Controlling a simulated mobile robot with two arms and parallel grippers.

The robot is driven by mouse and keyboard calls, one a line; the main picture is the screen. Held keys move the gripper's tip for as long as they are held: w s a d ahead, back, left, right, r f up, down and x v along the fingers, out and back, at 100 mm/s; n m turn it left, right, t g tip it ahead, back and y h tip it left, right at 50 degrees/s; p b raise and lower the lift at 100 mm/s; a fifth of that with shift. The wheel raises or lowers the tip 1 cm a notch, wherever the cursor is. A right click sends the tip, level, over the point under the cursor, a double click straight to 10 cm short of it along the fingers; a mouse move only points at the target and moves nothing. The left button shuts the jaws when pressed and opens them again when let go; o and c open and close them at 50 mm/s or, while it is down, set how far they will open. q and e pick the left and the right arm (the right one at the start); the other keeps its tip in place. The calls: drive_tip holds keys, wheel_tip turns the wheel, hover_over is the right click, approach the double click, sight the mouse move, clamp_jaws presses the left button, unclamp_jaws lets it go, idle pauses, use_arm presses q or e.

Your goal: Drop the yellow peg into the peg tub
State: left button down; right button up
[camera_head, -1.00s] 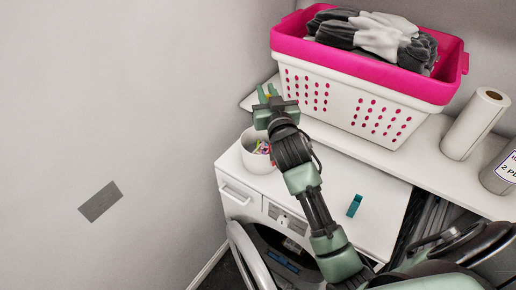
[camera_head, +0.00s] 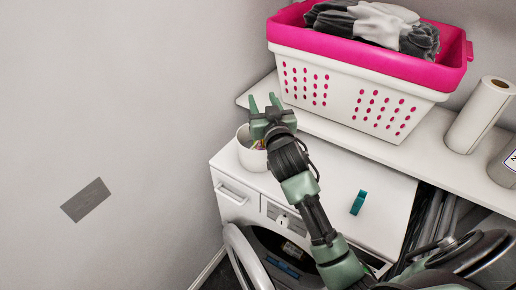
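The peg tub (camera_head: 246,160) is a white round pot on the left of the white machine top, near the wall. Small coloured pegs show inside it, partly hidden by my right gripper; a yellowish bit shows among them, but I cannot tell if it is the yellow peg. My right gripper (camera_head: 264,101) is above the tub's back right side, with its green fingers apart and nothing visible between them. A teal peg (camera_head: 358,203) lies on the machine top to the right of my arm. My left gripper is out of view.
A pink and white laundry basket (camera_head: 350,95) with grey and white cloth stands on the shelf (camera_head: 315,120) behind. A paper roll (camera_head: 480,115) and a grey can stand at the right. The machine top (camera_head: 370,230) is mostly clear.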

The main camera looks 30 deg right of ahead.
drive_tip(key=b+v, duration=0.1)
drive_tip(key=v, duration=0.6)
drive_tip(key=shift+s+a, duration=0.15)
drive_tip(key=shift+s, duration=0.25)
